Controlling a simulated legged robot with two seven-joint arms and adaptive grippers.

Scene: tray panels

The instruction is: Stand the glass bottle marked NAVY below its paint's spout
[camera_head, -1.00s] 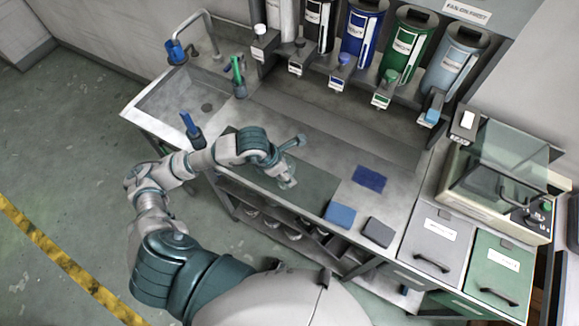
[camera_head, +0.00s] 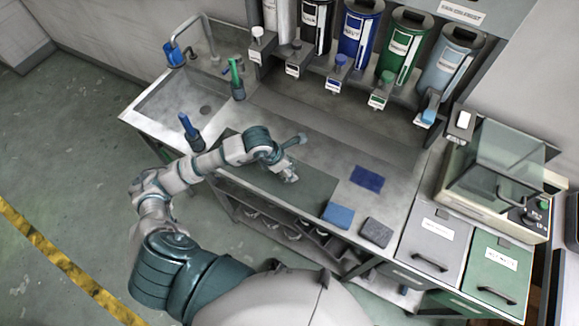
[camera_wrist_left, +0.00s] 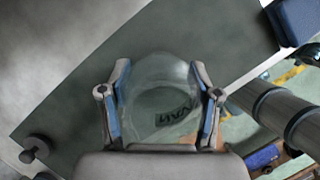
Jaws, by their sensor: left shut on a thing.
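A clear glass bottle (camera_wrist_left: 158,80) with a dark NAVY label is between the fingers of my left gripper (camera_wrist_left: 162,100) in the left wrist view. The gripper is shut on it. In the head view the left gripper (camera_head: 287,172) is over the dark green mat (camera_head: 312,190) on the counter, and the bottle is hard to make out. I cannot tell whether its base touches the mat. The dark blue paint dispenser (camera_head: 358,28) is on the back rack, with its blue-topped spout (camera_head: 337,68) below it. My right gripper is not in view.
White (camera_head: 257,40), black (camera_head: 293,62), green (camera_head: 379,95) and light blue (camera_head: 429,108) spouts flank the blue one. Blue and grey pads lie on the counter. A sink (camera_head: 165,105) is at left, a glass-lidded machine (camera_head: 500,170) at right. The counter below the spouts is clear.

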